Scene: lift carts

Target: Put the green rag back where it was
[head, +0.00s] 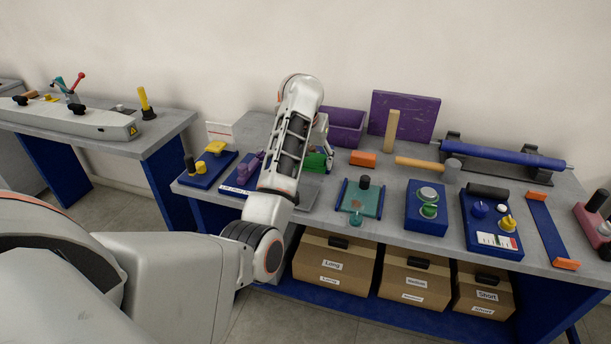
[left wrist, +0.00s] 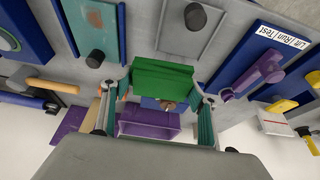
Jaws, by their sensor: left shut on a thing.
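The green rag (head: 316,161) is a folded, block-like green piece above the back part of the grey bench. My left gripper (head: 319,149) is shut on it, partly hidden behind my own forearm in the head view. In the left wrist view the rag (left wrist: 163,80) sits between the two teal-padded fingers of the left gripper (left wrist: 161,108). Whether the rag touches the bench is unclear. A purple bin (head: 344,124) stands just behind and right of the rag; it also shows in the left wrist view (left wrist: 148,122). My right gripper is not in view.
An orange block (head: 362,158), a wooden-handled mallet (head: 420,164) and a teal plate (head: 361,199) lie right of the rag. Blue panels with yellow and purple knobs (head: 208,168) lie left. A purple board (head: 404,115) leans on the wall. Cardboard boxes (head: 334,263) stand below.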

